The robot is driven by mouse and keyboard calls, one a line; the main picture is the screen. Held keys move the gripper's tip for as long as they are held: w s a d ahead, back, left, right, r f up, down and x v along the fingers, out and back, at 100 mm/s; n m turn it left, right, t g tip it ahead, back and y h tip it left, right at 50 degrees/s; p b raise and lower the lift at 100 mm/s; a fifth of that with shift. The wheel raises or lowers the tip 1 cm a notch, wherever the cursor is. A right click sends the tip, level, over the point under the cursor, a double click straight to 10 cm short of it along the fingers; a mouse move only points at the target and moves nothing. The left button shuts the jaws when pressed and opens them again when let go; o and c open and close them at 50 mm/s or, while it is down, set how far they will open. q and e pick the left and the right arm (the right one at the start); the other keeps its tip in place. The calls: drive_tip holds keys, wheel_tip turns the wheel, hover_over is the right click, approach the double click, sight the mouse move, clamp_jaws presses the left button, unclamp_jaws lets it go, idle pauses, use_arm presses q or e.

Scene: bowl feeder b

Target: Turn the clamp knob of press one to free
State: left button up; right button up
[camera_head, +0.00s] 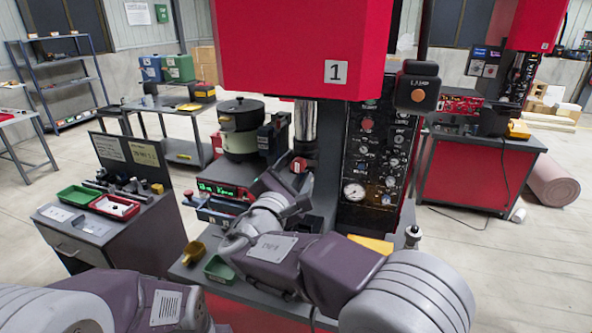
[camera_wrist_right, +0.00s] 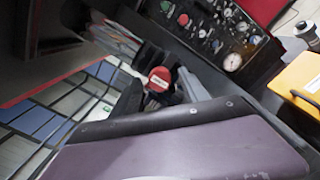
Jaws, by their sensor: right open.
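Press one (camera_head: 305,45) is the large red machine marked "1". Its clamp knob looks to be the small round red-capped knob (camera_head: 299,165) low on the press, in front of the column. It also shows in the right wrist view (camera_wrist_right: 160,79), facing the camera. My right gripper (camera_head: 292,180) is open at the knob. In the right wrist view its dark fingers stand on either side of the knob. I cannot tell if they touch it. The knob's lower part is hidden by my gripper. My left gripper is not in view.
A control panel (camera_head: 378,150) with buttons and a gauge stands right of the knob. A black pot-like feeder (camera_head: 240,115) and a green display unit (camera_head: 222,190) are to the left. A yellow scoop (camera_head: 194,252) and green tray (camera_head: 219,270) lie at the bench's left.

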drive_tip(key=b+v, duration=0.2)
drive_tip(key=v, duration=0.6)
drive_tip(key=shift+s, duration=0.2)
